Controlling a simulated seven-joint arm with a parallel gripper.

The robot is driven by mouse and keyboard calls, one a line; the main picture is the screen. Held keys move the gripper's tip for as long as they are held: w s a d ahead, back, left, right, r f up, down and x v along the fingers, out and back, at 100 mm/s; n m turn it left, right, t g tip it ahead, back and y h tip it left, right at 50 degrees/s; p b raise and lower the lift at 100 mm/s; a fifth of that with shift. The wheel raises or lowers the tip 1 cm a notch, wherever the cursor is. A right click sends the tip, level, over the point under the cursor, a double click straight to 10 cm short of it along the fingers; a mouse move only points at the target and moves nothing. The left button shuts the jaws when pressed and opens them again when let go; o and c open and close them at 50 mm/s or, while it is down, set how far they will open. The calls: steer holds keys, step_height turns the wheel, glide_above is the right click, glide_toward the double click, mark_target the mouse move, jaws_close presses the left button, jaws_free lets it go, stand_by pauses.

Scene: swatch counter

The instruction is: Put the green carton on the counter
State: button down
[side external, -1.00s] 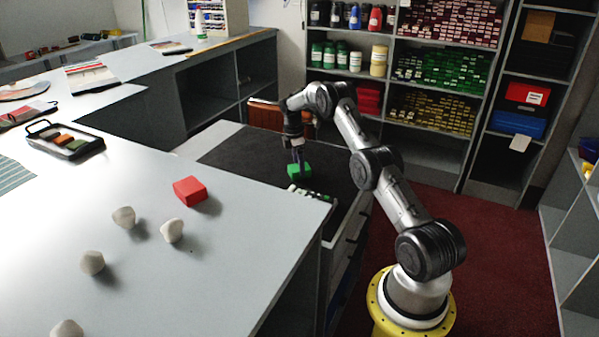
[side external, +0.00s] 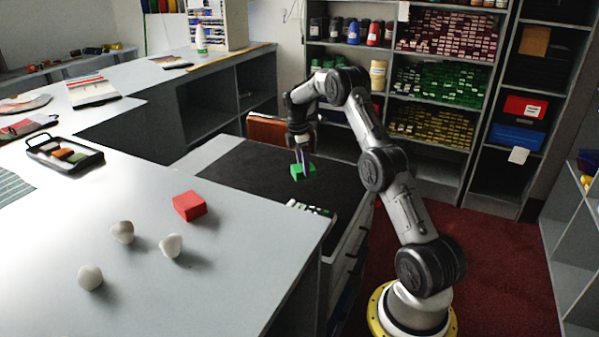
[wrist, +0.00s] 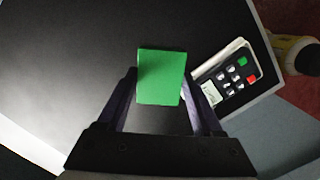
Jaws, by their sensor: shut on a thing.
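The green carton (side external: 302,172) is between the fingers of my gripper (side external: 302,163), which is shut on it. In the wrist view the carton (wrist: 161,72) shows as a plain green rectangle, with one finger of my gripper (wrist: 159,92) on each side. The carton is above a black surface (side external: 235,180); the size of the gap under it is hard to tell. The light grey counter (side external: 230,240) lies to the left and nearer the side camera, with a red carton (side external: 189,206) on it.
A card terminal with coloured keys (wrist: 228,78) lies right of the carton on the black surface. Several pale stones (side external: 171,245) stand on the counter near the red carton. A black swatch tray (side external: 65,152) is farther left. The counter's front right part is clear.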

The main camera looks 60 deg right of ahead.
steer(key=s+a+r, duration=0.5)
steer(key=s+a, duration=0.2)
step_height(320, 180, up, 22)
steer(key=t+y, duration=0.3)
steer(key=s+a+f+n+y, duration=0.2)
steer(key=a+f+n+y, duration=0.1)
steer(key=a, duration=0.5)
steer(key=s+a+f+n+y, duration=0.2)
steer(key=s+a+n+y, duration=0.1)
steer(key=a, duration=0.4)
steer(key=s+a+r+n+g+y, duration=0.1)
steer(key=s+a+r+y, duration=0.15)
steer(key=a, duration=0.25)
steer(key=s+a+r+n+y, duration=0.1)
steer(key=a+y, duration=0.2)
steer(key=a, duration=0.3)
steer(key=s+a+r+n+g+y, duration=0.1)
steer(key=a+y, duration=0.2)
steer(key=a, duration=0.2)
glide_above(241, 227)
steer(key=f, duration=1.4)
steer(key=shift+s+f, duration=0.1)
steer(key=shift+s, duration=0.15)
steer(key=shift+w+f, duration=0.25)
steer(key=shift+f, duration=0.1)
steer(key=shift+w+f, duration=0.1)
steer(key=shift+f, duration=1.55)
